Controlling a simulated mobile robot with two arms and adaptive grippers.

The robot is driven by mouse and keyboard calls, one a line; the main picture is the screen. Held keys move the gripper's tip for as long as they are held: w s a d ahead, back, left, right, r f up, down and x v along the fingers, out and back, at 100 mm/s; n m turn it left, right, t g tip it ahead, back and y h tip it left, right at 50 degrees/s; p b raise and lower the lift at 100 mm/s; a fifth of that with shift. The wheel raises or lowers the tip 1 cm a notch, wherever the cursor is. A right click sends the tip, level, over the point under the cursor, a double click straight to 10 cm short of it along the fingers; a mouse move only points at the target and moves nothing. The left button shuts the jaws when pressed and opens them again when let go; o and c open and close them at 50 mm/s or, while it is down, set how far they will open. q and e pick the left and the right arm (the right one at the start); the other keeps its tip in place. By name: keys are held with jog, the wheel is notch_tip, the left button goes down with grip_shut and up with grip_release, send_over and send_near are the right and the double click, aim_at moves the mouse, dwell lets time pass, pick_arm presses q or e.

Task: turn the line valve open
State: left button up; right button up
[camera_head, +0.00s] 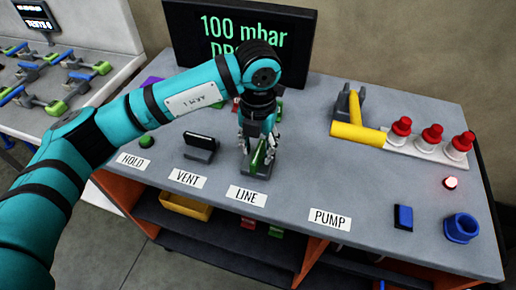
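The line valve (258,160) stands on the grey bench behind the LINE label (246,196). Its green handle shows between the fingers of my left gripper (258,147), which points down over it. The fingers are on both sides of the handle; whether they grip it is too small to tell. The handle looks roughly in line with the direction from the label to the back of the bench. My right gripper is not in view.
The vent valve (200,147) with a black handle stands left of the line valve. A green button (146,141) is further left. A yellow tool (358,130) and several red-capped parts (431,136) are at right. A screen (240,40) reading 100 mbar stands behind.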

aim_at(258, 152)
pick_arm(q)
notch_tip(258, 152, up, 11)
dwell(0.3)
jog(key=shift+s+f, duration=0.1)
jog(key=shift+f, duration=0.05)
dwell(0.3)
